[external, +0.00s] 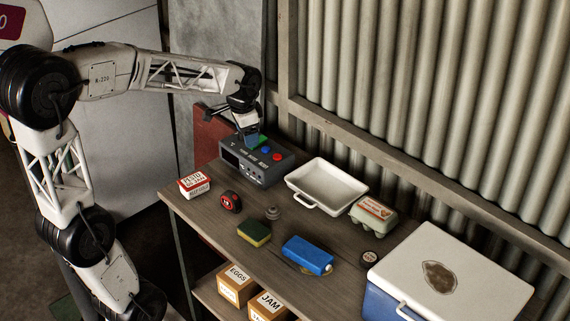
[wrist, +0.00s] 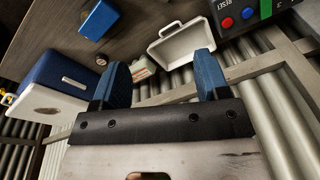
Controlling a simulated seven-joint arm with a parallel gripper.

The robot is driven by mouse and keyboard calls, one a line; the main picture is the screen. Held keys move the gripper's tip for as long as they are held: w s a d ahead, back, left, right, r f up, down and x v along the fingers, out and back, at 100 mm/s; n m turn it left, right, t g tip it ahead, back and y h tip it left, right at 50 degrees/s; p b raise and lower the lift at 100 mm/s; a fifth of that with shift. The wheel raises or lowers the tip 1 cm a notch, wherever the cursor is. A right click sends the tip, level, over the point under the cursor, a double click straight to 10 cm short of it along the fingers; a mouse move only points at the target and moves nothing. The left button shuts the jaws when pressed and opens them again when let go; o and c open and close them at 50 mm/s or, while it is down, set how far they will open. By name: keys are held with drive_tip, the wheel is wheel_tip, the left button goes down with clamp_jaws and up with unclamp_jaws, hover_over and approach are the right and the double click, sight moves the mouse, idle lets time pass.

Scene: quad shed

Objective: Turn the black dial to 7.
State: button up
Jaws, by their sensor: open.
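A dark grey control box (external: 267,177) stands at the far left end of the bench. It has a red button (external: 277,156) and a blue button (external: 266,149) on top, a dark window and small knobs on its front. I cannot make out a black dial or its numbers in either view. My gripper (external: 252,139) is over the back left of the box's top, beside a green patch, and hides part of it. In the wrist view my gripper's (wrist: 161,58) blue fingers are apart with nothing between them; the box (wrist: 236,30) is at top right, partly cut off.
A white tray (external: 306,203), egg carton (external: 372,216), red-and-white carton (external: 194,184), red-black round object (external: 230,201), sponge (external: 254,234), blue object (external: 308,254) and cooler (external: 451,272) are on the bench. A corrugated wall (external: 430,100) stands behind. Bare wood separates the items.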

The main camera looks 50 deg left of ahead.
drive_tip(key=w+a+f+m, duration=0.2)
drive_tip(key=w+a+f, duration=0.4)
drive_tip(key=a, duration=0.4)
drive_tip(key=w+a+f+m+g, duration=0.1)
drive_tip(key=w+a+f+m, duration=0.1)
drive_tip(key=w+a+f, duration=0.4)
drive_tip(key=w+a+f+m, duration=0.2)
drive_tip(key=w+a+f, duration=0.3)
drive_tip(key=w+a, duration=0.5)
drive_tip(key=shift+w+a+f+g, duration=0.1)
drive_tip(key=shift+a+f+g, duration=0.1)
drive_tip(key=shift+a, duration=0.75)
drive_tip(key=shift+w+a+f+g, duration=0.1)
drive_tip(key=shift+a+f, duration=0.1)
drive_tip(key=shift+a, duration=0.7)
drive_tip(key=shift+a+f, duration=0.1)
drive_tip(key=shift+f, duration=0.1)
drive_tip(key=shift+f, duration=3.8)
drive_tip(key=c, duration=0.9)
